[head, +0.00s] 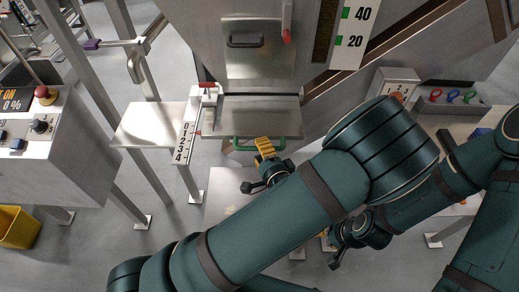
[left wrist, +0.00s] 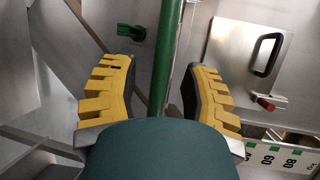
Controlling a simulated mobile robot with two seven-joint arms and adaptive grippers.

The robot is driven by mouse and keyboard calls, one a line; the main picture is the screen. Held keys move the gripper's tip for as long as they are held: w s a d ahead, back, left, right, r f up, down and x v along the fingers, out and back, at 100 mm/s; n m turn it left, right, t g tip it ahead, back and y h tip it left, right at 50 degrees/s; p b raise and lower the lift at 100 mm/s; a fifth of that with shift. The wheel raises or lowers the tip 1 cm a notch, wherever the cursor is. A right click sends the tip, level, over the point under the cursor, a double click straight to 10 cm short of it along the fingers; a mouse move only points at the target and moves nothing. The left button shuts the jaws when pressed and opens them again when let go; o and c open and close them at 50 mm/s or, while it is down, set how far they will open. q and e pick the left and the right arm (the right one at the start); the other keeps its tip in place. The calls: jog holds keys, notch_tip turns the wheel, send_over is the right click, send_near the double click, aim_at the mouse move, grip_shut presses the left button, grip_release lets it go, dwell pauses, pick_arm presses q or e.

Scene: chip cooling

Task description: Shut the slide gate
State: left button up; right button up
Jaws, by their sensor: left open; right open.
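The slide gate (head: 258,122) is a flat metal plate that juts out from the front of the tall metal housing in the head view. A green handle (head: 240,148) runs along its front edge, and the handle's green bar (left wrist: 168,40) shows in the left wrist view. My left gripper (head: 265,149) is at the handle, with its yellow fingers open. In the left wrist view the bar lies between the fingers, with gaps beside it. My right gripper (head: 331,242) is low at the centre right, away from the gate and partly hidden by my left arm.
A scale marked 0 to 4 (head: 186,142) and a red-handled clamp (head: 207,93) sit left of the gate. A side shelf (head: 150,125) and a control box (head: 40,150) stand further left. A hatch (head: 258,45) is above the gate.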

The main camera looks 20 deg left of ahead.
pick_arm(q)
jog(key=shift+w+a+f, duration=0.1)
jog(key=shift+w+a, duration=0.4)
jog(key=shift+w, duration=0.05)
jog(key=shift+c, duration=0.4)
grip_shut()
jog(key=shift+w+a+p, duration=0.25)
jog(key=shift+w+p, duration=0.05)
jog(key=shift+w, duration=0.55)
jog(key=shift+w+a+p, duration=0.2)
jog(key=shift+w+p, duration=0.05)
jog(key=shift+w, duration=0.55)
jog(key=shift+o, duration=0.4)
grip_release()
jog(key=shift+s+d, duration=0.1)
jog(key=v, duration=1.2)
